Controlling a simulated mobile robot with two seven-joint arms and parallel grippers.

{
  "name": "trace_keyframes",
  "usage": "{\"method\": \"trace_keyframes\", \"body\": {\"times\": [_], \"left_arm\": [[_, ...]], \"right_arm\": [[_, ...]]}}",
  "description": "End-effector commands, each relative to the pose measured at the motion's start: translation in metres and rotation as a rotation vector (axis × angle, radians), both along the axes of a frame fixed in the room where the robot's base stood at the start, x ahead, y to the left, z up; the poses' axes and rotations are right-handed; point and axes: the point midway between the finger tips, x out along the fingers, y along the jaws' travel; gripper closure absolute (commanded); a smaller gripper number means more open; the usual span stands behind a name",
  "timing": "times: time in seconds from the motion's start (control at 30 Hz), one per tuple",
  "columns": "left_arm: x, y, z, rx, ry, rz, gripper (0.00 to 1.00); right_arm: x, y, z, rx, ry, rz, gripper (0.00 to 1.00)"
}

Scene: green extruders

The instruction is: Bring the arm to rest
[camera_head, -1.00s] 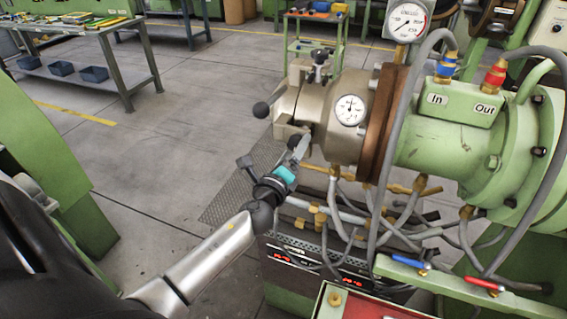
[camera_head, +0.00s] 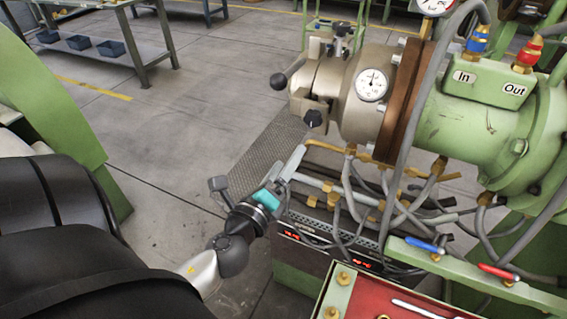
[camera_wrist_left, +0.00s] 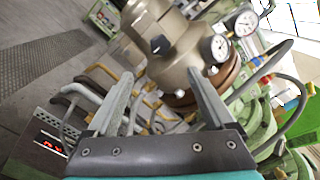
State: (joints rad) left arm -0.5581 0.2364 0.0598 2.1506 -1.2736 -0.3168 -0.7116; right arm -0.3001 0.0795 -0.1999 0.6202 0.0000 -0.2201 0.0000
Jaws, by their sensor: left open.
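My left gripper (camera_head: 289,165) is in the middle of the head view, below and a little left of the extruder's metal head (camera_head: 335,95). In the left wrist view its two fingers (camera_wrist_left: 160,95) stand wide apart with nothing between them. The extruder head, with its round gauge and dark knobs, shows beyond the fingers there (camera_wrist_left: 165,40). The gripper looks apart from the extruder head. My left arm comes in from the lower left, and its dark links cover that corner. My right gripper is not in view.
Grey hoses with brass fittings (camera_head: 350,180) hang close to the right of the gripper. A control box with red displays (camera_head: 325,257) is below them. Open floor (camera_head: 200,110) lies to the left.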

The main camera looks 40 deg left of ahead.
Motion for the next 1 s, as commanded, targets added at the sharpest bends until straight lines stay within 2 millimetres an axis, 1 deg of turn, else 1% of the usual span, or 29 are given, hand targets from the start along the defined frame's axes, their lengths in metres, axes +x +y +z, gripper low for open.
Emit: {"method": "trace_keyframes", "body": {"times": [0.17, 0.7, 0.77, 0.83, 0.87, 0.97, 1.0], "left_arm": [[-0.007, -0.002, 0.0, 0.002, 0.0, -0.001, 0.13], [-0.007, -0.002, 0.001, 0.001, -0.001, -0.001, 0.13], [-0.007, -0.002, -0.003, -0.006, 0.004, -0.001, 0.13], [-0.007, -0.001, -0.015, -0.036, 0.023, 0.002, 0.13], [-0.007, -0.001, -0.024, -0.058, 0.037, 0.004, 0.13], [-0.008, -0.002, -0.069, -0.175, 0.104, 0.016, 0.13], [-0.009, -0.002, -0.092, -0.237, 0.14, 0.027, 0.13]], "right_arm": [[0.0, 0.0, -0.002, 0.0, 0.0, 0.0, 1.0], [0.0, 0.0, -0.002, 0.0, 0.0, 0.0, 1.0], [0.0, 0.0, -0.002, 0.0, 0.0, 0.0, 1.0], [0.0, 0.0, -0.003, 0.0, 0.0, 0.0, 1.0], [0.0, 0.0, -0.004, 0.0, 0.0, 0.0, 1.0], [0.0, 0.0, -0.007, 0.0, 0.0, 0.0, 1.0], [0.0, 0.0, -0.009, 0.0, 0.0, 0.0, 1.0]]}}
